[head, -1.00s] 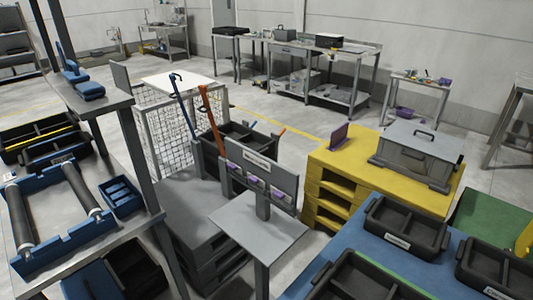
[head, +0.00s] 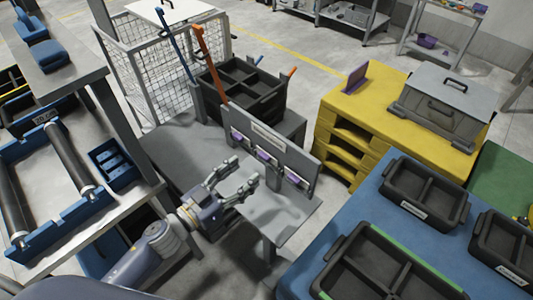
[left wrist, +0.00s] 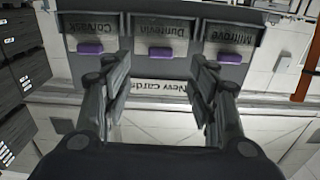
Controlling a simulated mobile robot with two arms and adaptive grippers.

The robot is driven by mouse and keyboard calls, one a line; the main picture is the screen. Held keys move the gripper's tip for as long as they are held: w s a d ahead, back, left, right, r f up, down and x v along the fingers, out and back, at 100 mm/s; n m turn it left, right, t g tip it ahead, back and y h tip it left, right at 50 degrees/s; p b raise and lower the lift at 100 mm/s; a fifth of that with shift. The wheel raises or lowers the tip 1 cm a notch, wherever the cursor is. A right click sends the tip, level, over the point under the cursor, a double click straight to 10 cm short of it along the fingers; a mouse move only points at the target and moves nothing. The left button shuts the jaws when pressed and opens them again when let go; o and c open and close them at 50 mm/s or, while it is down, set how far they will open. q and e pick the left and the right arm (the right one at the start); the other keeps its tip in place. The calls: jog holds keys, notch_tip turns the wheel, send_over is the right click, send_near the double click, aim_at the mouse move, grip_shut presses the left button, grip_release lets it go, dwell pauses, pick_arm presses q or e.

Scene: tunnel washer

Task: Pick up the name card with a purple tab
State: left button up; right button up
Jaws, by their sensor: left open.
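Three name cards with purple tabs sit in a row on a grey upright rack (head: 285,145). In the head view their tabs show at the left card (head: 237,135), the middle card (head: 263,155) and the right card (head: 294,178). In the left wrist view, the left card (left wrist: 90,48), middle card (left wrist: 161,52) and right card (left wrist: 230,57) each bear a printed name, with a "New cards" label below. My left gripper (head: 246,173) is open and empty in front of the rack. In the left wrist view its fingers (left wrist: 160,72) frame the middle card, apparently without touching it.
A grey shelf (head: 290,228) lies below the rack. A black divided bin (head: 245,90) with orange and blue handles stands behind it. A yellow stand (head: 350,110) carries a purple plate (head: 355,78) and a grey lidded box (head: 440,100). Black trays (head: 425,195) sit on the blue table.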

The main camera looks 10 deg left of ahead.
aim_at(262, 158)
pick_arm(q)
jog(key=p+x, duration=0.1)
jog(key=x, duration=0.2)
jog(key=shift+w+r, duration=0.1)
jog(key=shift+r, duration=0.1)
jog(key=shift+p+x, duration=0.35)
jog(key=shift+x, duration=0.85)
jog(key=shift+w+d+f, duration=0.25)
jog(key=shift+w, duration=0.1)
jog(key=shift+s+a, duration=0.1)
jog(key=c, duration=0.8)
jog(key=shift+c, duration=0.5)
pick_arm(e)
jog(key=shift+w+a+r, duration=0.25)
jog(key=shift+w+r, duration=0.25)
jog(key=shift+w+a+r, duration=0.2)
jog(key=shift+w+r, duration=0.25)
jog(key=shift+r, duration=0.05)
